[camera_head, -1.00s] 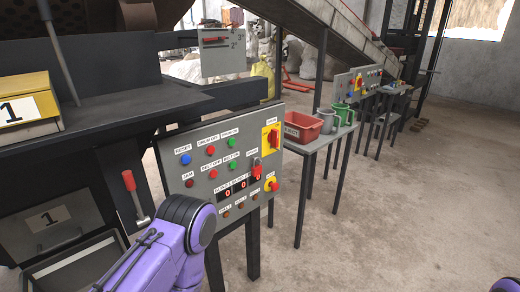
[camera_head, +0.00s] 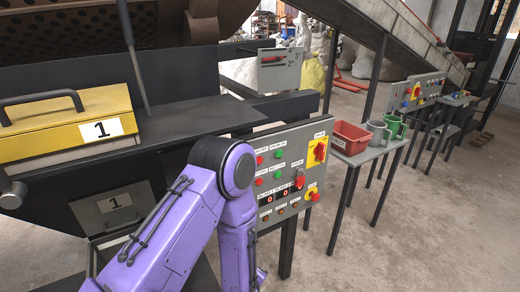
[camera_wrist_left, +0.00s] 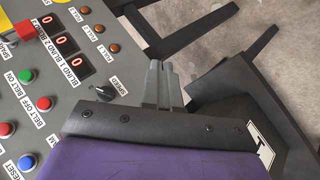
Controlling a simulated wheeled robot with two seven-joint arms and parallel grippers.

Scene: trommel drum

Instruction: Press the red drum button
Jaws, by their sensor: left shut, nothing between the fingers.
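The control panel (camera_head: 290,150) is a grey tilted board with labelled buttons. The red drum off button (camera_head: 259,160) sits in its upper row, left of the green drum on button (camera_head: 278,153). In the left wrist view this red button (camera_wrist_left: 7,130) is at the left edge, above the blue reset button (camera_wrist_left: 25,163). My left gripper (camera_wrist_left: 159,68) is shut and empty, its fingers beside the panel's lower edge, well away from the red button. In the head view my purple left arm hides the panel's left part, and the fingers are not visible. My right gripper is out of view.
Close to the red button are the red belt off button (camera_wrist_left: 44,103) and green belt on button (camera_wrist_left: 25,75).

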